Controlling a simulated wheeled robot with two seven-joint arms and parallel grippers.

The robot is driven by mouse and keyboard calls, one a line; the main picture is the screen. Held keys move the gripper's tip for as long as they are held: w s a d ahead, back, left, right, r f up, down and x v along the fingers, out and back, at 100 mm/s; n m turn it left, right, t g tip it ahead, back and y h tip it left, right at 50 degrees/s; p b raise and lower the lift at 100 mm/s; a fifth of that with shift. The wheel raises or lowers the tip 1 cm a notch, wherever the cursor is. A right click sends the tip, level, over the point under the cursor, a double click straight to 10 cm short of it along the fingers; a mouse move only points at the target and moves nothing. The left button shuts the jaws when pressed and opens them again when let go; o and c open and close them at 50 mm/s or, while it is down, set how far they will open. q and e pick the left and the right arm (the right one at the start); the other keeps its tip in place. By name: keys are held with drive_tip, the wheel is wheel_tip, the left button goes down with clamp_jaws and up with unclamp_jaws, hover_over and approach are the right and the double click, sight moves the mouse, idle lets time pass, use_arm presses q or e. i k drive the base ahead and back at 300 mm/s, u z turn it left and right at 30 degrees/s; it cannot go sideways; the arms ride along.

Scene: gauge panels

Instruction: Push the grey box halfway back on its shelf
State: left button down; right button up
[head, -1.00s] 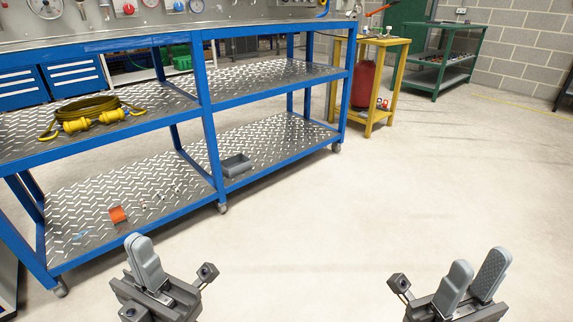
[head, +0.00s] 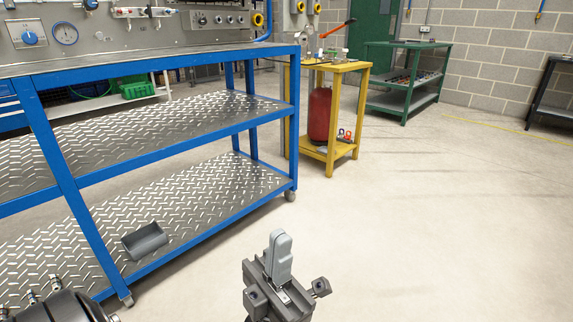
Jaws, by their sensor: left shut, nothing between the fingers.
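The grey box (head: 145,241) is a small open-topped box. It sits on the lower diamond-plate shelf (head: 205,205) of the blue bench, close to the front edge, just right of a front leg. My left gripper (head: 281,250) is at the bottom middle, over the open floor, to the right of the box and apart from it. Its fingers are together, with nothing between them. My right gripper is out of the picture.
Blue legs (head: 68,185) and the middle shelf (head: 120,140) frame the space around the box. The lower shelf behind the box looks clear. A yellow stand (head: 335,110) with a red cylinder (head: 319,113) stands beyond the bench. The floor (head: 430,220) to the right is free.

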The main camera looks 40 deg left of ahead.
sight(141, 242)
drive_tip(key=i, duration=1.55)
drive_tip(key=u, duration=1)
drive_tip(key=i, duration=0.85)
drive_tip(key=u, duration=1.25)
drive_tip(key=i, duration=0.5)
drive_tip(key=u, duration=0.45)
